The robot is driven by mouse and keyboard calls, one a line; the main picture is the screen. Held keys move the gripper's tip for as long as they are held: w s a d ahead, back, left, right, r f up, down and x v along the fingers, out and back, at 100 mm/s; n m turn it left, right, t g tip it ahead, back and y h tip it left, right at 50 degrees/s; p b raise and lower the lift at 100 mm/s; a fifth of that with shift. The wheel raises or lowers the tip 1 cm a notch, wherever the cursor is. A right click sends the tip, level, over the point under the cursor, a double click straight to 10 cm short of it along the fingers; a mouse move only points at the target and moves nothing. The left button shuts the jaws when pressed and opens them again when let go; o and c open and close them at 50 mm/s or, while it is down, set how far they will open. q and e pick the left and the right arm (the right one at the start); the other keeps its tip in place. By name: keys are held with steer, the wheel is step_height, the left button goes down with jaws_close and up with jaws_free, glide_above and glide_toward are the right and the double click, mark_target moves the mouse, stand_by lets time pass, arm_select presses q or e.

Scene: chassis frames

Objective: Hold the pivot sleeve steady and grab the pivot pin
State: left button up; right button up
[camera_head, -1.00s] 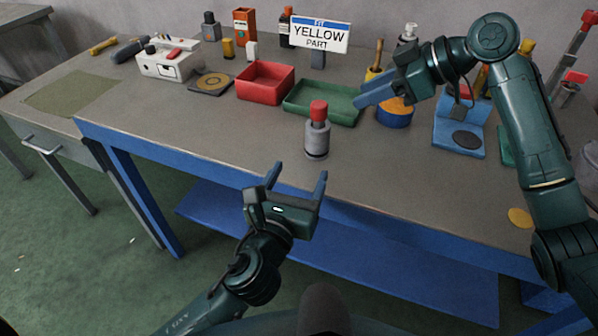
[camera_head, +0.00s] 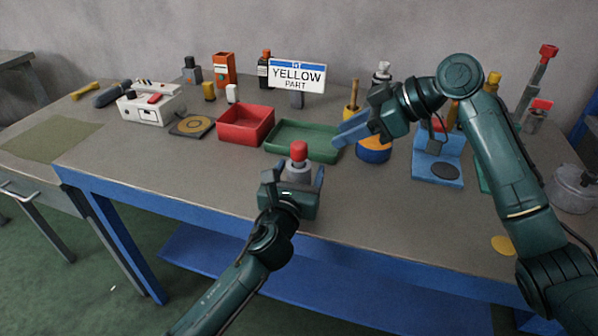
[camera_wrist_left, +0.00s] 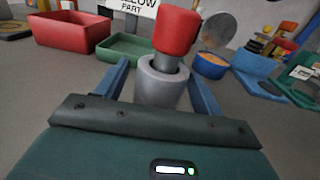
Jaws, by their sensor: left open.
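The pivot sleeve (camera_head: 299,172) is a grey upright cylinder near the table's front edge. The pivot pin (camera_head: 299,152), with a red head and dark shaft, stands in its top. In the left wrist view the sleeve (camera_wrist_left: 160,88) and the pin's red head (camera_wrist_left: 176,31) show close up. My left gripper (camera_head: 293,178) is open, with one blue finger on each side of the sleeve. In the wrist view gaps show between the fingers and the sleeve. My right gripper (camera_head: 352,130) hangs over the green tray's right end, its blue fingers seen side-on; nothing shows in it.
A red bin (camera_head: 246,138) and a green tray (camera_head: 280,150) stand behind the sleeve. A blue round container (camera_head: 374,156) and a blue stand (camera_head: 438,182) are to the right. A sign (camera_head: 297,75) reads "YELLOW PART". The tabletop left of the sleeve is clear.

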arm_select(q)
steer(key=c, duration=1.2)
stand_by(0.3)
